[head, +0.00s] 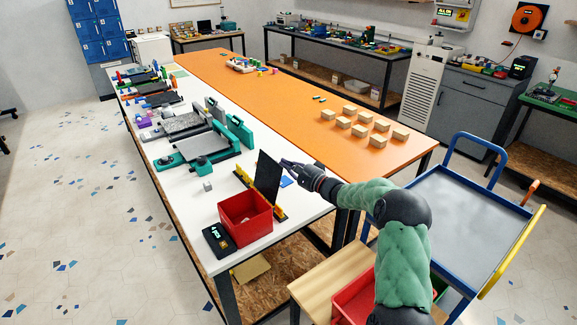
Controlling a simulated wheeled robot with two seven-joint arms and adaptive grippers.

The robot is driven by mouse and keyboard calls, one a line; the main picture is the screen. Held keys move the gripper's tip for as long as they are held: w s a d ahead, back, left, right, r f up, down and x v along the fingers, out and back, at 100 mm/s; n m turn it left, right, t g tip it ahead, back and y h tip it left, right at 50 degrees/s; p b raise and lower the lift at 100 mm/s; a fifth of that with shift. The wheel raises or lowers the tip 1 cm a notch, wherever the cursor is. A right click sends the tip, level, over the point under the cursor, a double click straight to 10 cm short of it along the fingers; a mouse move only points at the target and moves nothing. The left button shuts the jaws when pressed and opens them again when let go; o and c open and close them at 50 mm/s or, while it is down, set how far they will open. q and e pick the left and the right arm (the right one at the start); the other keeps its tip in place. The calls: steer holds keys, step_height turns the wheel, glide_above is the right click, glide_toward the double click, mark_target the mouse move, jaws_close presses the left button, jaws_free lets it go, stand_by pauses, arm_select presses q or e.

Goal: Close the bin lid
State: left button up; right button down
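The red bin (246,220) stands on the near end of the white table, and its top is open. Its dark lid (268,178) stands upright along the bin's back right side, between yellow supports. My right gripper (287,164) is just behind the lid's upper right edge, on the side away from the bin. It looks close to the lid, but I cannot tell whether it touches. Its fingers are small and dark, so I cannot tell whether they are open or shut. My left gripper is out of view.
A black scale-like device (216,241) lies left of the bin. Several wooden blocks (360,131) sit on the orange tabletop (285,120). A blue-framed cart (465,220) is at the right.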

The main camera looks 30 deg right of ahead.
mark_target(280, 165)
steer(key=shift+r, duration=0.1)
steer(key=shift+a+r+n+p, duration=0.25)
steer(key=shift+a+n+p, duration=0.2)
steer(key=shift+p, duration=0.2)
steer(key=a+n+p, duration=0.1)
steer(key=a+r+n+p, duration=0.1)
steer(key=a+p, duration=0.1)
steer(key=a+r+n+g+p, duration=0.1)
steer(key=p, duration=0.1)
steer(key=shift+s+a+r+n, duration=0.15)
steer(key=shift+s+r+n, duration=0.05)
steer(key=shift+n, duration=0.15)
steer(key=a+f+n+h+b, duration=0.1)
steer(key=a+f+n+b, duration=0.3)
steer(key=a, duration=0.4)
steer(key=s+a+f+n+g+h+b, duration=0.1)
steer(key=a+f+n+b, duration=0.3)
steer(key=a, duration=0.5)
steer(key=shift+s+f+n+h, duration=0.15)
steer(key=shift+f+n+h, duration=0.25)
steer(key=shift+f+n, duration=0.2)
